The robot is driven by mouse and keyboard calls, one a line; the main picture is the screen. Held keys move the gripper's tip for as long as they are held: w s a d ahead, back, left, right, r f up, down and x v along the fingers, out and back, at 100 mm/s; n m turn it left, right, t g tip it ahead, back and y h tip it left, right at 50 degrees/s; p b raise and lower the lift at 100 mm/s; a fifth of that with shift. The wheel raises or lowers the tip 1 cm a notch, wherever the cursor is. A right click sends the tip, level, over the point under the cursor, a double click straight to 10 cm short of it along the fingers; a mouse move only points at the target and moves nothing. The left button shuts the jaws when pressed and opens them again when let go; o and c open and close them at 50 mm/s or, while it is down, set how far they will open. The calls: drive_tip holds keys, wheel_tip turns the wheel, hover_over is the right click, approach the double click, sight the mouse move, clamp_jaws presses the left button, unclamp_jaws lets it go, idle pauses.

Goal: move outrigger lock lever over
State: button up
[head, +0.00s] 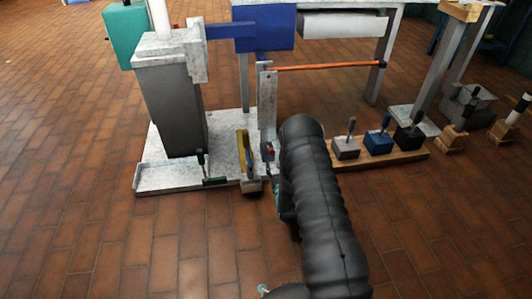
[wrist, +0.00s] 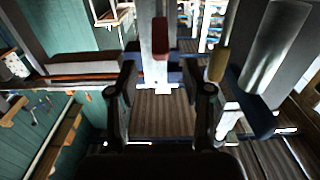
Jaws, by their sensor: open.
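My gripper (wrist: 164,92) is open in the wrist view, with a dark finger on each side and nothing between the tips. A red-ended lever (wrist: 160,38) shows beyond the gap between the fingers, in front of a pale upright. In the head view a red-ended lever (head: 270,153) stands at the foot of the pale post, just left of my arm. No label shows which one is the outrigger lock lever. My arm hides the fingers in the head view.
A grey column (head: 172,105) rises from the base plate (head: 150,180). An orange bar (head: 325,66) runs right from the pale post (head: 267,105). Right of my arm, several small levers on blocks stand on a wooden board (head: 385,160). The tiled floor at left is clear.

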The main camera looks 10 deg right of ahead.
sight(272, 149)
drive_tip(key=w+b, duration=0.1)
drive_tip(key=w, duration=0.8)
